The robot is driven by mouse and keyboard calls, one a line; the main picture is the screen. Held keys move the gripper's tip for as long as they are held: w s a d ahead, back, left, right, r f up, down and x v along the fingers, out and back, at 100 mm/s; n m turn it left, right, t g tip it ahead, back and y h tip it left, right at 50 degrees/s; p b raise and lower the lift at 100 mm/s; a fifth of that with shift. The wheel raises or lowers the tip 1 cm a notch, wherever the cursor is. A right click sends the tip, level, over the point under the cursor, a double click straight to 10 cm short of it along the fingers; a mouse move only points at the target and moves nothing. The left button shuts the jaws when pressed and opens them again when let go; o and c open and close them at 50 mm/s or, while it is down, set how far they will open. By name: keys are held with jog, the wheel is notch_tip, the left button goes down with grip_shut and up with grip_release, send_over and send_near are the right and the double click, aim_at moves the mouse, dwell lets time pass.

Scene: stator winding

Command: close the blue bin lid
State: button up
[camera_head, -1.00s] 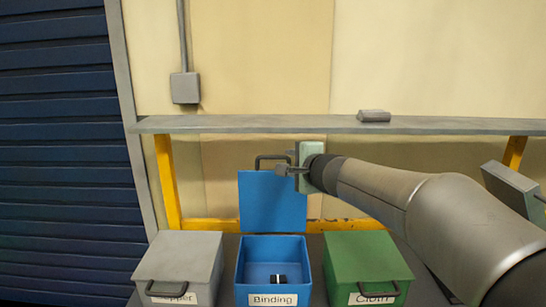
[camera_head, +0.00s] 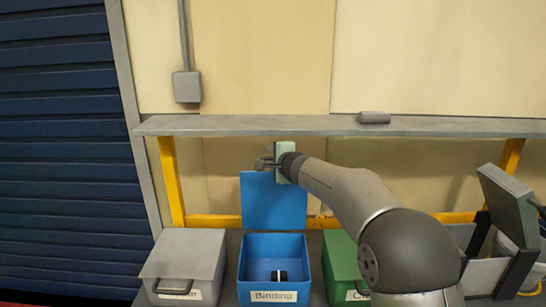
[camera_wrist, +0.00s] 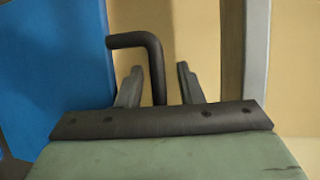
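The blue bin (camera_head: 242,268), labelled "Binding", stands open in the head view. Its blue lid (camera_head: 273,205) stands upright at the back of the bin and also fills the left of the wrist view (camera_wrist: 50,75). My gripper (camera_head: 264,164) is at the lid's top edge, by the dark bar handle (camera_wrist: 153,62). In the wrist view the two fingers (camera_wrist: 158,85) are apart, one on each side of the handle's bent end, with gaps visible. A small black and white item (camera_head: 279,276) lies inside the bin.
A closed grey bin (camera_head: 190,252) stands left of the blue bin and a green bin (camera_head: 341,262) right, partly behind my arm. Another open-lidded grey container (camera_head: 505,205) is at far right. A grey shelf (camera_head: 300,124) crosses behind, above the lid.

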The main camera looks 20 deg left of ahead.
grip_shut()
jog(key=shift+s+f+b, duration=0.1)
jog(key=shift+f+b, duration=0.1)
jog(key=shift+b, duration=0.55)
